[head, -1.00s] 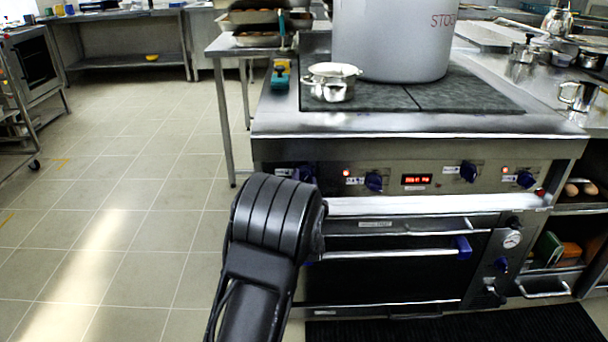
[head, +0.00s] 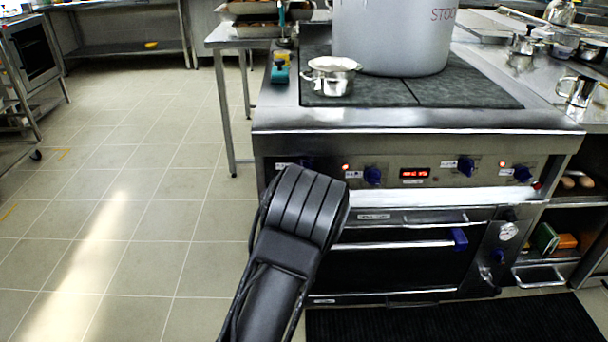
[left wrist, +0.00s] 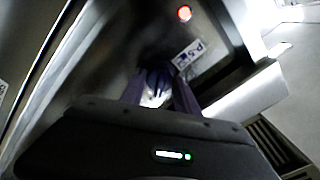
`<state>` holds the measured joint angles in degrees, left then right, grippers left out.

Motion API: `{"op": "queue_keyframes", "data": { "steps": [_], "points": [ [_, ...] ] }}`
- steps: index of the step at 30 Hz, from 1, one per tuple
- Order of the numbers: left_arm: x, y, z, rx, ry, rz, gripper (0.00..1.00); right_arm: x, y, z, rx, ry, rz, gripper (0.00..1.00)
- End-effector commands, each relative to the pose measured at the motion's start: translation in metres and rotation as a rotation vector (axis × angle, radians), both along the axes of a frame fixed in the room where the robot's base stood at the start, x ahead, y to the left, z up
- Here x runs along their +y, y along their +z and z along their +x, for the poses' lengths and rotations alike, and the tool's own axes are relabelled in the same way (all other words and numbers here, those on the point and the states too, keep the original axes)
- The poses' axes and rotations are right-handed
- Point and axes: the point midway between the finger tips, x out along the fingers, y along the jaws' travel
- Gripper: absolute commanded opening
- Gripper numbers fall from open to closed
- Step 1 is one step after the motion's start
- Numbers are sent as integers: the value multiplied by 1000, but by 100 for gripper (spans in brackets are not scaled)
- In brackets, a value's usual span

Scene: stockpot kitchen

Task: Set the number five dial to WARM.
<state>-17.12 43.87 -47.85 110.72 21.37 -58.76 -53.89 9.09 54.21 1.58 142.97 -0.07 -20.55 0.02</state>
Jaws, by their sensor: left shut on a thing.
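The number five dial (left wrist: 155,92) shows in the left wrist view, between the fingers of my left gripper (left wrist: 158,88). The gripper is shut on it. A label reading P.5 (left wrist: 188,55) sits beside the dial on the steel panel, and a lit red lamp (left wrist: 184,13) is farther up. The fingers cover much of the dial, and I cannot read its setting. In the head view my left wrist hides the fingers at the left end of the stove's control panel (head: 440,178). My right gripper is not in view.
More blue dials (head: 372,175) and a lit red display (head: 415,174) line the panel. An oven door handle (head: 395,245) juts out below. A large stockpot (head: 390,40) and a small steel pot (head: 331,76) stand on the stove. The tiled floor (head: 130,220) at left is clear.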

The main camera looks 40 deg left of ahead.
Motion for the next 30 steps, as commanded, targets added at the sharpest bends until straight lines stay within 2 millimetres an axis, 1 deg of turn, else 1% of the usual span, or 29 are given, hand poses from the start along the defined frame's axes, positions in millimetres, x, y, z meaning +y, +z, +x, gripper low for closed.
{"op": "queue_keyframes", "data": {
  "steps": [3,4,12,20,23,26,30],
  "points": [
    [0,-1,0,2,0,-1,0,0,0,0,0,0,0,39],
    [0,-1,0,2,0,-1,38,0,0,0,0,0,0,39],
    [0,-1,0,1,0,-2,59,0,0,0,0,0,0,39],
    [-1,0,-1,-1,-1,-2,59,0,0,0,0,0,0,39],
    [-4,0,-4,-1,-1,-2,59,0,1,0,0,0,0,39],
    [-10,1,-12,1,-2,-3,59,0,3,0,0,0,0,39],
    [-24,1,-30,1,-1,-3,59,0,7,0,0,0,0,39]
  ]
}}
